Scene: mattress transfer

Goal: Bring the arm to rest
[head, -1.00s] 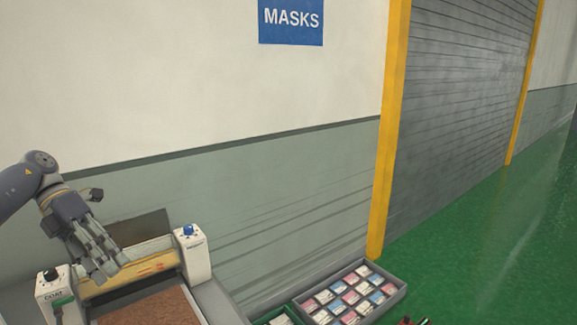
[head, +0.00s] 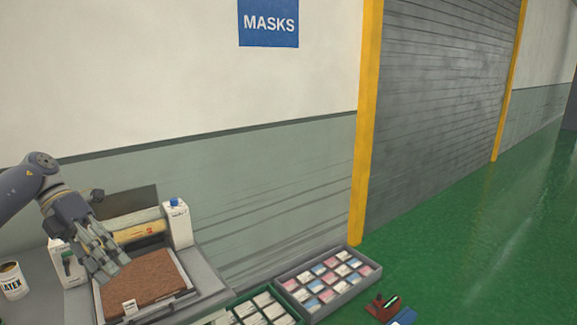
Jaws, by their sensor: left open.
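My left gripper (head: 112,266) hangs at the left, its fingers apart and pointing down. It is empty and appears in front of a machine that holds a brown slab (head: 148,283) in a light frame. I cannot tell how high above the slab the fingers are. A yellowish roller (head: 138,233) lies across the back of the machine. My right gripper is not in view.
A can marked LATEX (head: 12,281) stands at the far left. A grey tray (head: 318,307) of small packets and a green tray (head: 236,302) are at the bottom. A red item (head: 380,306) lies beside them. The green floor (head: 470,220) at the right is clear.

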